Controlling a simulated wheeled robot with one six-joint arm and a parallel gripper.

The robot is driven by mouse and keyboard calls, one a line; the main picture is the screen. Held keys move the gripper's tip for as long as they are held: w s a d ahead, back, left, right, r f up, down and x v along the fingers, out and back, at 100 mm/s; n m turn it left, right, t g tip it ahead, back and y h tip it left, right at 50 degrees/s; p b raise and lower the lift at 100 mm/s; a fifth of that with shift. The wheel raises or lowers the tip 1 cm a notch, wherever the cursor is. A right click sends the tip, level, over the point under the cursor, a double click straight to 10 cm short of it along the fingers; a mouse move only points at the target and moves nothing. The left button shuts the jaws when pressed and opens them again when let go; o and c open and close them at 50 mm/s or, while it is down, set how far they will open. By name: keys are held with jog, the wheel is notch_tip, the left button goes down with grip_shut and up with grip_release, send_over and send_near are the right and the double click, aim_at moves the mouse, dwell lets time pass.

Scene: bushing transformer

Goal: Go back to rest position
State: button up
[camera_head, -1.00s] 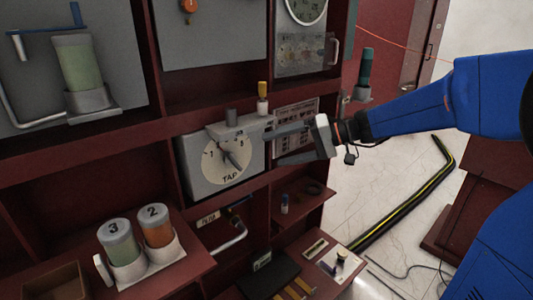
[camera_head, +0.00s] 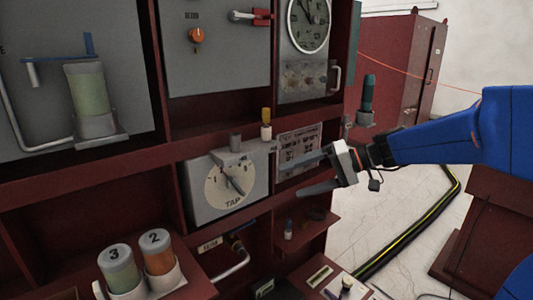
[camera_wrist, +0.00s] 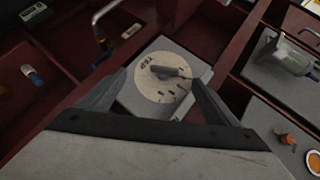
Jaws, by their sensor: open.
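My gripper (camera_head: 310,175) is open and empty, in front of the red cabinet just right of the TAP dial box. Its two fingers point left toward the box and stay apart from each other. The grey TAP box (camera_head: 199,205) has a round dial (camera_head: 228,185) with a dark pointer. In the wrist view the TAP dial (camera_wrist: 160,82) lies between the two fingers (camera_wrist: 157,100), with its grey knob (camera_wrist: 170,71) near the middle. No finger visibly touches the dial. My blue arm reaches in from the right.
Cups marked 3 (camera_head: 118,268) and 2 (camera_head: 157,252) stand on a lower shelf at left. A small yellow-capped bottle (camera_head: 266,125) stands above the TAP box. A round gauge (camera_head: 308,24) is at the top. A black-yellow cable (camera_head: 405,235) crosses the open floor at right.

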jog(key=s+d+f+h, duration=0.4)
jog(key=s, duration=0.4)
jog(key=s+d+f+m+t+h, duration=0.1)
jog(key=s+d+f+h, duration=0.3)
jog(key=s, duration=0.4)
jog(key=s+d+f+h, duration=0.4)
jog(key=s+d+f, duration=0.1)
jog(key=s, duration=0.3)
jog(key=shift+s+d+t, duration=0.35)
jog(key=shift+t, duration=0.05)
